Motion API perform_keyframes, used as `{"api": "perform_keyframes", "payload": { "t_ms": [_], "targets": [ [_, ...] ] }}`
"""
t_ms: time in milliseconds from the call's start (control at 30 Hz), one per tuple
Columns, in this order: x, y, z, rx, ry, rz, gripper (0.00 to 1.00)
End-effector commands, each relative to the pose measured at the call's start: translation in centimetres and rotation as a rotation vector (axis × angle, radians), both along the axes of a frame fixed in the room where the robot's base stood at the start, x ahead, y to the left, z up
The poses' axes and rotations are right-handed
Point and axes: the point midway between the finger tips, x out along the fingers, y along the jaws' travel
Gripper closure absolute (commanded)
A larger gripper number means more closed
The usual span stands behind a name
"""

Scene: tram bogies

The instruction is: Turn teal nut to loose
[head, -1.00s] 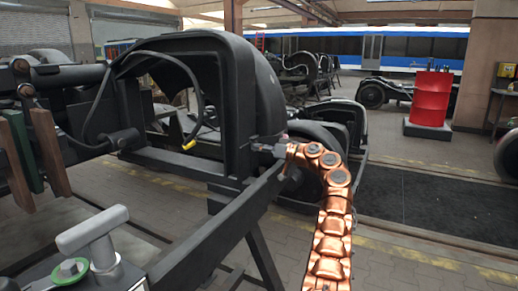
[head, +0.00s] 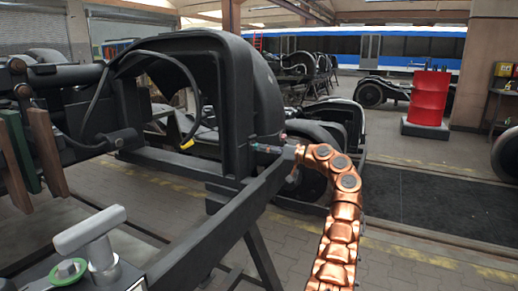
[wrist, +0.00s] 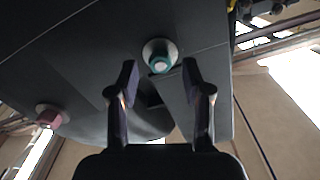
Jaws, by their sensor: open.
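The teal nut (wrist: 160,62) sits on a round pale washer on a dark panel in the wrist view. My gripper (wrist: 160,76) is open, with one finger on each side of the nut's line and the fingertips a little below it in the picture. Nothing is between the fingers. In the head view my gripper (head: 268,149) is small, beside the black bogie frame at the end of my copper arm. I cannot make out the teal nut clearly there.
A red nut (wrist: 50,118) is on the same panel at lower left. In the head view, a green nut (head: 67,270) and a grey T-handle (head: 92,232) are at lower left. A red drum (head: 429,97) stands at right, behind clear floor.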

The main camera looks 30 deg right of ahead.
Motion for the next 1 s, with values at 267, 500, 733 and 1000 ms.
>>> {"api": "perform_keyframes", "payload": {
  "t_ms": [267,500,733,1000],
  "targets": [
    [-4.6,-2.8,-0.1,-0.002,0.002,-0.001,0.51],
    [-6.6,-4.0,0.0,-0.002,0.0,-0.001,0.51],
    [-6.9,-4.1,0.0,-0.002,0.001,0.001,0.51],
    [-6.9,-4.1,-0.1,-0.002,0.001,0.001,0.51]
  ]
}}
